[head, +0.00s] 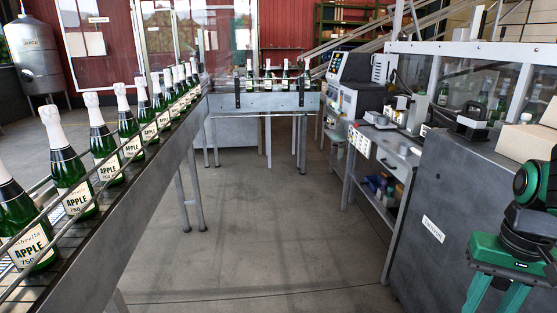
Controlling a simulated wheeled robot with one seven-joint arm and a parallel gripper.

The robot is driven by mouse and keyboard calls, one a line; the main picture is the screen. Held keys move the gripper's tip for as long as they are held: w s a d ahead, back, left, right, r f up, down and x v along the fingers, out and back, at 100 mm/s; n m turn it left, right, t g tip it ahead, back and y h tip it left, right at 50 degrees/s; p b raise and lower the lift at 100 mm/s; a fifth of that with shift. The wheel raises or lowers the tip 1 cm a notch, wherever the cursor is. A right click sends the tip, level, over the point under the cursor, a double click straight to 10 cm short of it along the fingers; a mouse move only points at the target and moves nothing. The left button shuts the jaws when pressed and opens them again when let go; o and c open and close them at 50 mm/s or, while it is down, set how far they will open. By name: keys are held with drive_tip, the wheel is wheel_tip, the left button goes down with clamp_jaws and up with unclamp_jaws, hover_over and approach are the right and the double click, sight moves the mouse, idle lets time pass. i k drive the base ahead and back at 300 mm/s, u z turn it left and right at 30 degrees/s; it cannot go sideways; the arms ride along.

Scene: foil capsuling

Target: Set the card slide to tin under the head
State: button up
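I cannot make out the card slide for certain. A small white plate with dark marks (360,141) is on the front of the workbench at the right, too small to read. A grey and white device (411,112) stands on that bench and may be the head; what lies under it is too small to tell. My green and black arm links (510,235) show at the right edge, close to the camera and far from the bench.
A conveyor (150,185) with several foil-topped green bottles (74,178) runs along the left. A cross conveyor (262,102) stands at the back. A grey cabinet (450,200) stands at the near right. A control machine (355,85) is beyond the bench. The floor (275,210) between is clear.

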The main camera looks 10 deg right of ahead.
sight(371, 117)
drive_tip(key=i, duration=3.8)
drive_tip(key=z, duration=1.15)
